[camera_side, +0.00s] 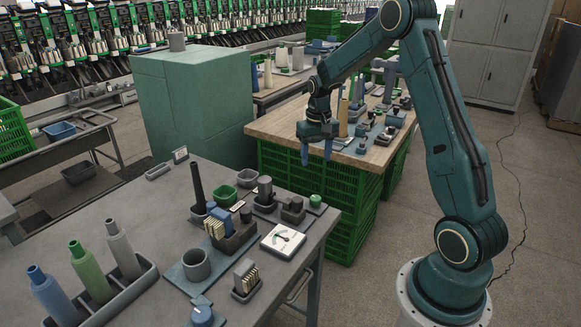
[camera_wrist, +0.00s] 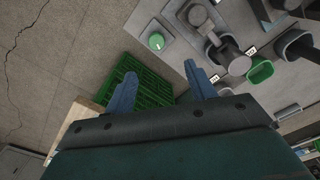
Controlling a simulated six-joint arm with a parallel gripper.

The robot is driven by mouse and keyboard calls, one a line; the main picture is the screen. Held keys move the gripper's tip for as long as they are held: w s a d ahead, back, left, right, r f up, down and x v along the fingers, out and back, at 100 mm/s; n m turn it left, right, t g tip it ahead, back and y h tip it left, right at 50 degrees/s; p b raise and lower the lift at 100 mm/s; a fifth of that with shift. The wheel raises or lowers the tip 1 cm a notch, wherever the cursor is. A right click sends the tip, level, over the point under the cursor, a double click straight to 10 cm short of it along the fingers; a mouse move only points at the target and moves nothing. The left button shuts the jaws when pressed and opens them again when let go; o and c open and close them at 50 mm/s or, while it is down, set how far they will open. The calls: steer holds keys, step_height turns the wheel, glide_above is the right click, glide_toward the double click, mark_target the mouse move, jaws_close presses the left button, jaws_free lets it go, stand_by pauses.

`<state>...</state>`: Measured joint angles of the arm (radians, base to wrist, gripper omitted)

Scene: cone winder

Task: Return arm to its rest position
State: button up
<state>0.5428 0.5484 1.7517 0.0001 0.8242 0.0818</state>
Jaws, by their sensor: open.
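My gripper (camera_side: 316,150) is open and empty in the side view. It hangs in the air at the near edge of the wooden-topped bench (camera_side: 285,129), with its blue fingers pointing down. In the wrist view my gripper (camera_wrist: 161,95) shows its two blue fingers spread apart with nothing between them. Below them are a green crate (camera_wrist: 150,93), the floor and a corner of the grey table (camera_wrist: 165,62). The arm is raised and bent over the wooden bench.
Green crates (camera_side: 310,200) stand under the wooden bench. A green cabinet (camera_side: 195,105) stands to its left. Floor between table and bench is clear.

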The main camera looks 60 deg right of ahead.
steer(key=s+a+r+n+t, duration=0.1)
steer(key=s+a+r+n, duration=0.1)
steer(key=s+a+r, duration=0.35)
steer(key=s+a+r+n+t, duration=0.1)
steer(key=s+a+r, duration=0.1)
steer(key=a+r, duration=0.7)
steer(key=s+a+r+n+t, duration=0.1)
steer(key=s+a+n, duration=0.1)
steer(key=s+a, duration=0.3)
steer(key=s+a+r+n+t, duration=0.2)
steer(key=s+a, duration=0.3)
steer(key=s, duration=0.5)
